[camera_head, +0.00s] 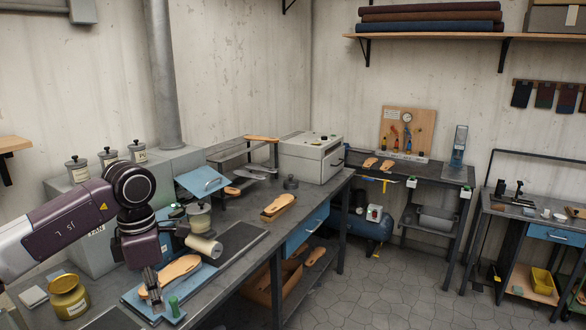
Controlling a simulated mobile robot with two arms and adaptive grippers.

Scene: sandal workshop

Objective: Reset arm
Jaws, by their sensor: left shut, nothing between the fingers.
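My left arm comes in from the left, and its gripper (154,292) points down over the near end of the workbench (240,205). The fingers are shut with nothing between them. The gripper overlaps the near end of a tan sandal sole (181,268) in the picture; I cannot tell whether it touches it. The sole lies on a blue board (203,276) on the bench. My right gripper does not show.
A brass-coloured jar (68,297) stands at the left. A pale roll (204,247) and a lidded pot (199,217) stand behind the blue board. A dark mat (240,241) lies right of it. The tiled floor (385,290) at right is clear.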

